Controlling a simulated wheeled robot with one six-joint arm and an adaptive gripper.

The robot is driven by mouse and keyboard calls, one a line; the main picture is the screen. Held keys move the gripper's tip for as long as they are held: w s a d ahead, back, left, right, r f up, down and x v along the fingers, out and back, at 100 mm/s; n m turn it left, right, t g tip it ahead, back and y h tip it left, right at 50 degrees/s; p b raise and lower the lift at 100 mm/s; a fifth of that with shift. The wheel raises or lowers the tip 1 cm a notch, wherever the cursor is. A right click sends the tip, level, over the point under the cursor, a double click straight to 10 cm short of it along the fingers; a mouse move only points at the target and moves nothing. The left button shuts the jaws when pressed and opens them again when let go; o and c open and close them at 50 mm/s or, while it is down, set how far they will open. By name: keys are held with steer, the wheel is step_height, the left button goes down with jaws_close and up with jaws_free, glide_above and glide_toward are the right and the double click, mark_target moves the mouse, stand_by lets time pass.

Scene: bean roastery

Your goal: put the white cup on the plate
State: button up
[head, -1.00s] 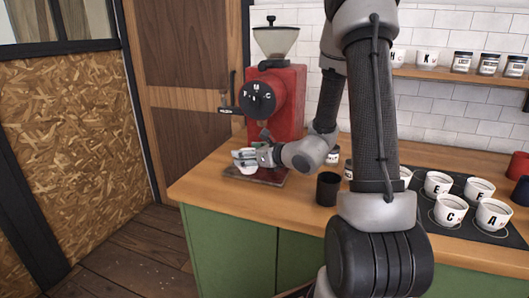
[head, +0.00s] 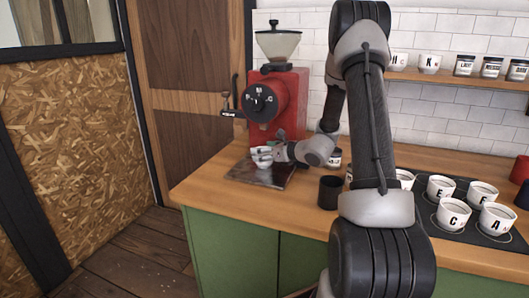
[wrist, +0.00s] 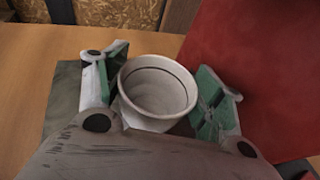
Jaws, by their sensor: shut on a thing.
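The white cup (wrist: 158,92) is upright and looks empty in the wrist view, between the green-padded fingers of my gripper (wrist: 160,98). In the head view the cup (head: 262,160) is at the front of the red grinder, with my gripper (head: 265,153) shut on it from the right. A dark square slab (head: 270,181), possibly the plate, lies below it on the counter. Its edge also shows left of the cup in the wrist view (wrist: 62,95). I cannot tell how large the gap is between cup and slab.
The red grinder (head: 290,100) stands right behind the cup. A dark cup (head: 329,192) stands on the wooden counter (head: 215,188) to the right. Several lettered white cups stand on a dark mat (head: 430,212) at far right. The counter left of the slab is clear.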

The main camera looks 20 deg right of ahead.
steer(key=o, duration=1.2)
steer(key=shift+f, duration=0.1)
steer(key=shift+o, duration=0.2)
